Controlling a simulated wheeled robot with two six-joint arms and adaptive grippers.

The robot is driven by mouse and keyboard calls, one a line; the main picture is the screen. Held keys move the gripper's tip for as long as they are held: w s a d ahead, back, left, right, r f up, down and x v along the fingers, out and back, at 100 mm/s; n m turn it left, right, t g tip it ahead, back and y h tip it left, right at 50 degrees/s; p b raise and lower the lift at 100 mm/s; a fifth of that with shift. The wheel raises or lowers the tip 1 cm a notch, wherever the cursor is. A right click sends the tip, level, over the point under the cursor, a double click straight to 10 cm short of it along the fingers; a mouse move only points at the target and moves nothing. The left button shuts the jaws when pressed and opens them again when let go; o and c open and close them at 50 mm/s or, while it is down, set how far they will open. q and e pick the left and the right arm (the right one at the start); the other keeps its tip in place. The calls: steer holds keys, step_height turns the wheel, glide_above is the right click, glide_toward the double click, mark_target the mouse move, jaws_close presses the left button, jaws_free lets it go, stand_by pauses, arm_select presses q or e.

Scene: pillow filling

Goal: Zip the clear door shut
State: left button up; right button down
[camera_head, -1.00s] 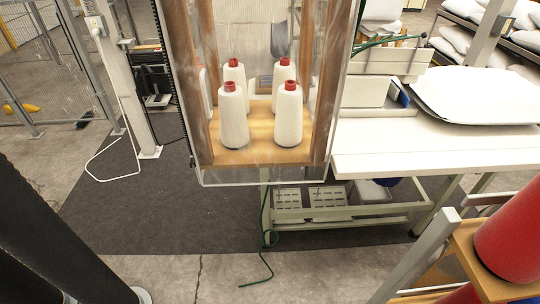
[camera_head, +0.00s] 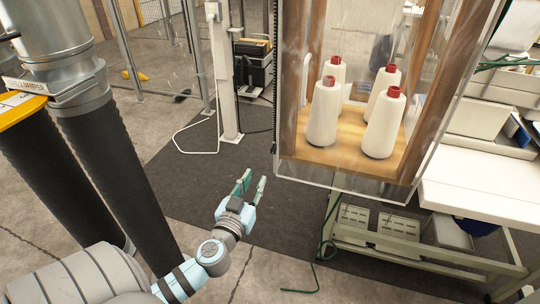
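The clear door (camera_head: 345,183) hangs over the front of a wooden cabinet, with several white thread cones with red tops (camera_head: 380,125) showing through it. A dark toothed strip, which looks like the zip (camera_head: 275,75), runs down the left edge of the door. I cannot make out a zip pull. My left gripper (camera_head: 254,183) is below and left of the door's lower left corner, apart from it. Its green-tipped fingers are spread with nothing between them. My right gripper is not in view.
A white table (camera_head: 475,195) stands to the right of the cabinet, with a metal frame and trays (camera_head: 385,225) below. A white post (camera_head: 222,80) with a cable stands left of the cabinet. A green hose (camera_head: 318,255) hangs to the floor. The dark mat (camera_head: 190,180) is mostly clear.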

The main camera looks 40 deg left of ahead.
mark_target(271, 150)
arm_select(q)
steer(key=p+x, duration=0.1)
steer(key=x, duration=1.3)
jaws_close()
